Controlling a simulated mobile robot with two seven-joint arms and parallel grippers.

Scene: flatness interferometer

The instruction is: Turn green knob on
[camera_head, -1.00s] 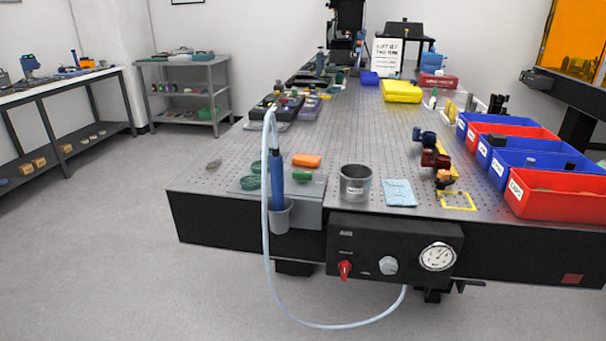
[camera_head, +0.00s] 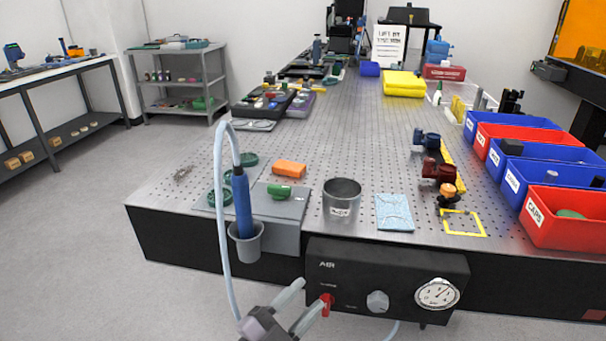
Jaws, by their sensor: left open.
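A black control box (camera_head: 385,280) hangs on the table's front edge. It carries a red knob (camera_head: 328,304) at left, a light grey knob (camera_head: 377,301) in the middle and a round dial gauge (camera_head: 437,293) at right. No green knob shows on the box. A small green piece (camera_head: 279,191) lies on a grey plate on the table. My left gripper (camera_head: 312,295) is open at the bottom of the view, fingers pointing up and right. One fingertip is close to the red knob and partly overlaps it in the picture; contact cannot be told. My right gripper is not in view.
A blue wand (camera_head: 242,205) with a pale hose (camera_head: 221,215) stands in a grey cup (camera_head: 246,243) left of the box. A metal can (camera_head: 341,205), blue cloth (camera_head: 394,212) and orange block (camera_head: 289,169) lie behind. Red and blue bins line the right edge.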

